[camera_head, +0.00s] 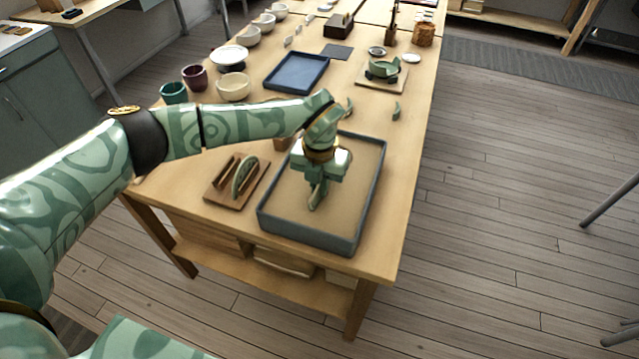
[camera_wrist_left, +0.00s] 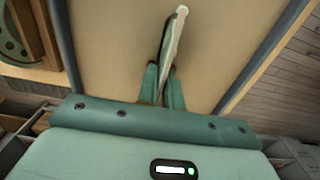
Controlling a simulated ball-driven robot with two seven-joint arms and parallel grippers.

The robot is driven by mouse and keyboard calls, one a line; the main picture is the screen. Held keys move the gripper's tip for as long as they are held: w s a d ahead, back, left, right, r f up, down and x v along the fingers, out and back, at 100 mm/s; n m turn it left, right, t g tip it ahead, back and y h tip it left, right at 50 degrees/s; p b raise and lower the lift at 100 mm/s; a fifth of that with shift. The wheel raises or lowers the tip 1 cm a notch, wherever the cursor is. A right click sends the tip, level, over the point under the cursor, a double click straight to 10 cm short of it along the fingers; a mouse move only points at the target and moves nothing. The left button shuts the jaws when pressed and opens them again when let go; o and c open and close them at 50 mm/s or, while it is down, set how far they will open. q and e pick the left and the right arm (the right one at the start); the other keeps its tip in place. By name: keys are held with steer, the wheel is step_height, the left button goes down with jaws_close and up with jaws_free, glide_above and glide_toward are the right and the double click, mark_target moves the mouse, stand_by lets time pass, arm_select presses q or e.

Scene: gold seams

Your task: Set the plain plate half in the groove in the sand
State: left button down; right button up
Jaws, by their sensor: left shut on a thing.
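My left gripper (camera_head: 317,180) points down over the sand tray (camera_head: 305,241), a grey-walled box of tan sand. It is shut on the plain plate half (camera_wrist_left: 174,45), a thin pale green piece seen nearly edge-on between the fingers (camera_wrist_left: 160,88) in the left wrist view. In the head view the piece's lower part (camera_head: 314,200) hangs below the fingers, over the middle of the sand. I cannot tell whether it touches the sand. The groove cannot be made out. My right gripper is not in view.
A wooden rack (camera_head: 221,198) left of the tray holds another green plate piece (camera_head: 243,176). A blue tray (camera_head: 297,73), cups and bowls (camera_head: 233,86) stand farther back. The table edge runs close to the tray's right side.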

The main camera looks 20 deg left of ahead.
arm_select(q)
steer(key=c, duration=1)
jaws_free()
steer(key=shift+r, duration=0.15)
steer(key=shift+r+p, duration=2.5)
steer(key=shift+r, duration=0.4)
steer(key=shift+f, duration=0.1)
